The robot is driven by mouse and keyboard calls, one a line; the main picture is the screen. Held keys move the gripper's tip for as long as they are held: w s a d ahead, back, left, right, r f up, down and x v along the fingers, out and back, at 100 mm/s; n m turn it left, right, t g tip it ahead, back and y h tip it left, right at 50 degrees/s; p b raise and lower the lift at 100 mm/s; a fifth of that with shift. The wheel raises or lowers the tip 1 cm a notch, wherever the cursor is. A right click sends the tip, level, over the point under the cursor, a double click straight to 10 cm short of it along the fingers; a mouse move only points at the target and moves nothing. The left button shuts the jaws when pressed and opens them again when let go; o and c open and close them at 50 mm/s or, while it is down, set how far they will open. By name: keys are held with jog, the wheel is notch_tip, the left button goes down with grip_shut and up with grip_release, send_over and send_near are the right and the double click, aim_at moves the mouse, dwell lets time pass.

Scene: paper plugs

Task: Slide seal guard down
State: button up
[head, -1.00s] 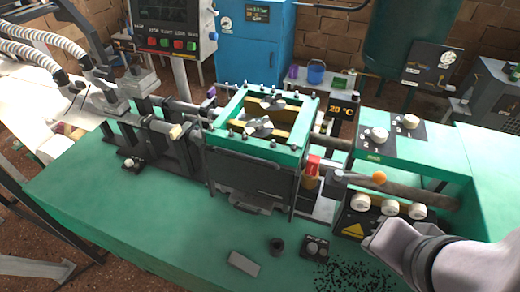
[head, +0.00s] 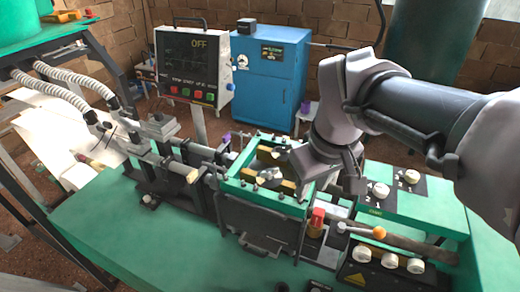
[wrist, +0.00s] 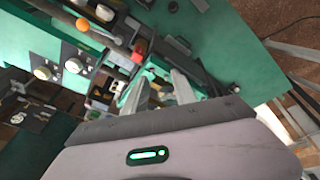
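The green square frame (head: 235,187) of the machine stands mid-bench, with metal parts (head: 268,175) inside it. A dark panel (head: 258,222) with a handle (head: 262,247) covers its front; I take this as the seal guard, but no label shows. My gripper (head: 328,183) hangs over the right side of the frame and hides part of it. In the wrist view my gripper (wrist: 158,82) has its two fingers apart with nothing held between them. The green frame is partly visible behind the fingers. I cannot tell whether the fingers touch it.
A red-capped part (head: 317,217) and an orange-knobbed lever (head: 379,232) stand right of the panel. White knobs (head: 390,260) sit at front right. A control screen (head: 190,60) reads OFF behind the machine. The green bench (head: 150,235) is clear at front left.

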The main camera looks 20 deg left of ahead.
jog(key=w+a+r+n+p, duration=0.15)
jog(key=a+n, duration=0.25)
jog(key=a, duration=0.5)
jog(key=n+h+p, duration=0.2)
jog(key=n, duration=0.2)
send_near(246, 205)
jog(key=shift+y, duration=0.3)
jog(key=b+x, duration=0.1)
jog(key=x, duration=0.1)
jog(key=b+x, duration=0.2)
jog(key=x, duration=0.1)
jog(key=b+x, duration=0.1)
jog(key=x, duration=0.1)
jog(key=shift+w+d+f+b, duration=0.3)
jog(key=shift+b, duration=0.1)
grip_shut()
